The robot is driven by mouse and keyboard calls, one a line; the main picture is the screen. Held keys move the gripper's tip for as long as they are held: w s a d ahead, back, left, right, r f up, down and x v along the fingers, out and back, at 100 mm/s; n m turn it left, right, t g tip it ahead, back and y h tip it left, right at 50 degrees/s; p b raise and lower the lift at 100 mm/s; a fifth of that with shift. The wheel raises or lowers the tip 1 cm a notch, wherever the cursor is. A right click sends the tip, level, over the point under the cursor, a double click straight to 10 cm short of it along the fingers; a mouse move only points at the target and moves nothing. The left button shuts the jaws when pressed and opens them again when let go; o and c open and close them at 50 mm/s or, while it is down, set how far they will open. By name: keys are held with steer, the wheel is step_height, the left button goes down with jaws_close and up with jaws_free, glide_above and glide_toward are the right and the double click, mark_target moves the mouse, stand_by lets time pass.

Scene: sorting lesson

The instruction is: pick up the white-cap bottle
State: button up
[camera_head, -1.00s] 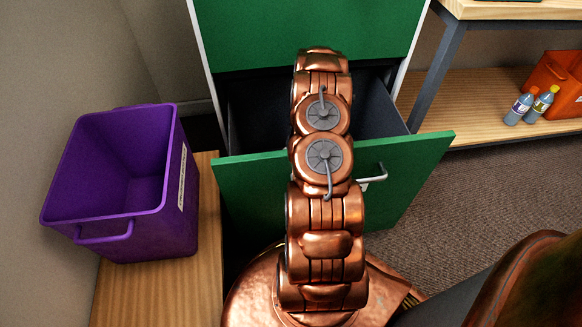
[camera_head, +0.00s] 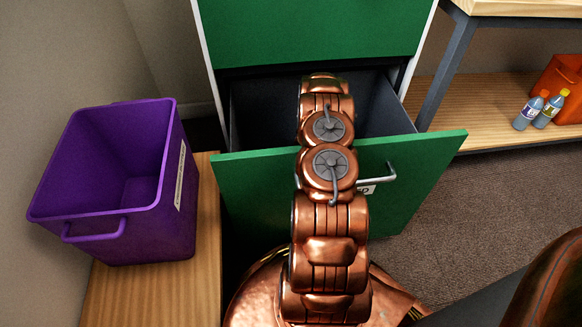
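The arm also hides part of the drawer's grey inside (camera_head: 262,110).
An empty-looking purple bin (camera_head: 165,235) stands on a wooden surface (camera_head: 150,300) at the left. An orange container (camera_head: 570,85) sits beside the bottles on the shelf (camera_head: 480,95). The drawer juts out with its metal handle (camera_head: 378,179). Carpet at the right is clear.

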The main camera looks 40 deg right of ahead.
steer(key=shift+r, duration=0.1)
steer(key=shift+c, duration=0.2)
steer(key=c, duration=1)
